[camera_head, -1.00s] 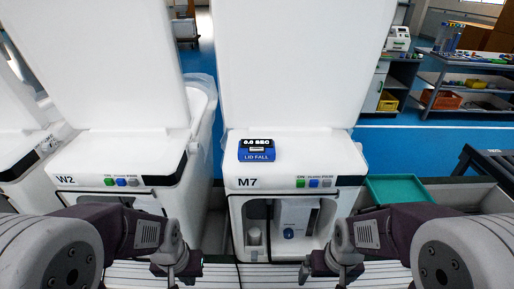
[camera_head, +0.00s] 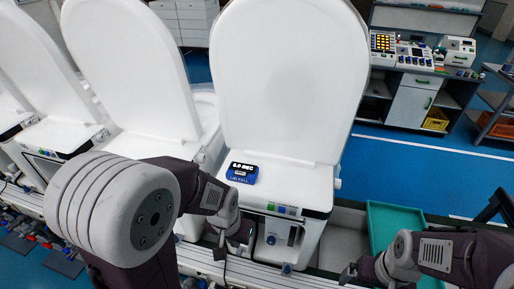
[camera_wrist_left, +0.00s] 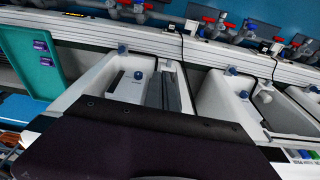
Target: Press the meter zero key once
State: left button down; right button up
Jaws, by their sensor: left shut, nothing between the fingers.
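The meter (camera_head: 242,173) is a small blue box with a black display reading about 0.0 SEC. It sits on the white toilet unit (camera_head: 300,185) in front of the raised lid. Its keys are too small to make out. My left gripper (camera_head: 238,240) is shut and empty, pointing down in front of the unit, below and apart from the meter. My right gripper (camera_head: 350,273) is low at the bottom right, and its fingers are too small to read. The left wrist view does not show the meter; a dark part of mine fills its bottom.
A green tray (camera_head: 395,222) stands right of the unit. Another toilet unit with raised lid (camera_head: 130,60) is on the left. Coloured buttons (camera_head: 283,209) line the unit's front edge. A bench with devices (camera_head: 412,62) stands at the back right. Blue floor lies between.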

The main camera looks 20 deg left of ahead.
pick_arm(q)
jog(key=w+a+r+m+t+p, duration=0.1)
jog(key=w+r+p, duration=0.1)
jog(key=r+p, duration=0.6)
jog(key=w+a+r+m+t+p, duration=0.1)
jog(key=w+a+r+p, duration=0.15)
jog(key=r+p, duration=0.5)
jog(key=w+a+r+m+t+h+p, duration=0.1)
jog(key=w+r+m+t, duration=0.1)
jog(key=w+m, duration=0.3)
jog(key=w+r+m+t+h, duration=0.2)
jog(key=w+r+m, duration=0.1)
jog(key=w+m, duration=0.3)
jog(key=shift+w+a+r+t+p, duration=0.2)
jog(key=shift+w+a+t+p, duration=0.15)
jog(key=shift+w, duration=0.65)
pick_arm(e)
notch_tip(320, 180, up, 21)
jog(key=shift+f, duration=0.2)
pick_arm(q)
jog(key=shift+a+f, duration=0.1)
jog(key=shift+f, duration=0.05)
pick_arm(e)
jog(key=shift+f, duration=0.1)
